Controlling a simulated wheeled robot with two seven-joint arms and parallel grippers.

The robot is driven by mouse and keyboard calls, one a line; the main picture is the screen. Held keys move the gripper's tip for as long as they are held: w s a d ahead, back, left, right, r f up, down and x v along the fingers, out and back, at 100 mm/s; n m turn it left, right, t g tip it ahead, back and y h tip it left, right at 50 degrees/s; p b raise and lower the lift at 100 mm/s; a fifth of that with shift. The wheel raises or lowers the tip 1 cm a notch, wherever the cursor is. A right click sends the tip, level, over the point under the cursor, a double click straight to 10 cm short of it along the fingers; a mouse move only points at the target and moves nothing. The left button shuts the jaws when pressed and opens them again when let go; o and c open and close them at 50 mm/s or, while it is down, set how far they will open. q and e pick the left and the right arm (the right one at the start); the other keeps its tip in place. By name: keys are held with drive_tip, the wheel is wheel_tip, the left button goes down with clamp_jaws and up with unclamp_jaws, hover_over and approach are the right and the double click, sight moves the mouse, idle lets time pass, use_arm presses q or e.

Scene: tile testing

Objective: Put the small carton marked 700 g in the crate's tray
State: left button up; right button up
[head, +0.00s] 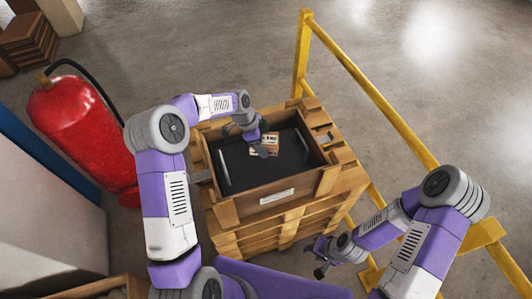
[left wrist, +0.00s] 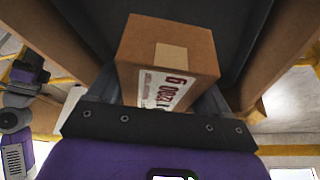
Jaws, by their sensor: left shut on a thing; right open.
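A small brown carton (head: 267,141) with a white and red label is in my left gripper (head: 262,152), over the dark tray (head: 290,150) inside the wooden crate (head: 232,208). In the left wrist view the carton (left wrist: 168,45) sits between the two fingers, with a tape strip on its top edge. I cannot tell whether the carton touches the tray floor. My right gripper (head: 320,257) is open and empty, low in front of the crate's right side. No other carton shows in the tray.
The crate stands on stacked wooden pallets (head: 262,240). A yellow rail (head: 375,95) runs along its right side. A red fire extinguisher (head: 80,120) stands to the left, near a grey cabinet (head: 45,215). The floor behind the crate is clear.

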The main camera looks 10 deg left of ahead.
sight(267, 162)
use_arm(q)
wheel_tip(267, 162, down, 9)
drive_tip(key=shift+f, duration=0.1)
idle(0.4)
drive_tip(key=shift+b, duration=0.3)
drive_tip(key=shift+f, duration=0.1)
drive_tip(key=o, duration=1.6)
drive_tip(key=shift+s, duration=0.1)
drive_tip(key=p+v, duration=0.1)
drive_tip(key=v, duration=1.1)
